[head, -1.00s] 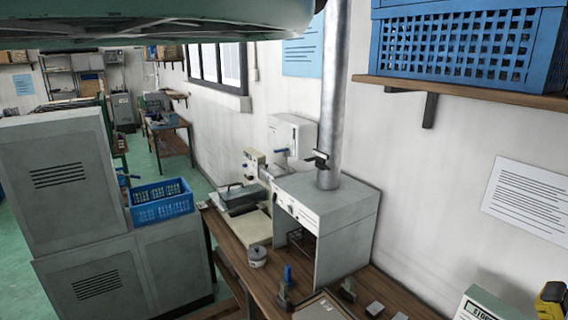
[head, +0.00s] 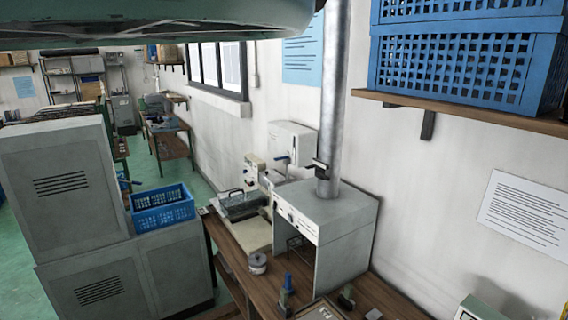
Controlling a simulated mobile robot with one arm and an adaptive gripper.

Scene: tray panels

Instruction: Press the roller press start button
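No roller press start button can be made out. A cream machine (head: 256,171) with a grey lidded tray (head: 243,203) at its front stands on the wooden bench; I cannot tell whether it is the roller press. Next to it is a grey hood-like box (head: 342,215) with small controls along its front edge, too small to read. My gripper is not in view. A large grey-green rounded shape (head: 150,20) crosses the top of the picture, close to the camera.
Grey cabinets (head: 62,185) stand at the left with a blue crate (head: 160,218) on them. A metal duct (head: 334,100) rises above the hood. A wooden shelf (head: 470,112) with blue crates (head: 455,70) is at the upper right. Green floor (head: 143,176) shows between cabinets and bench.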

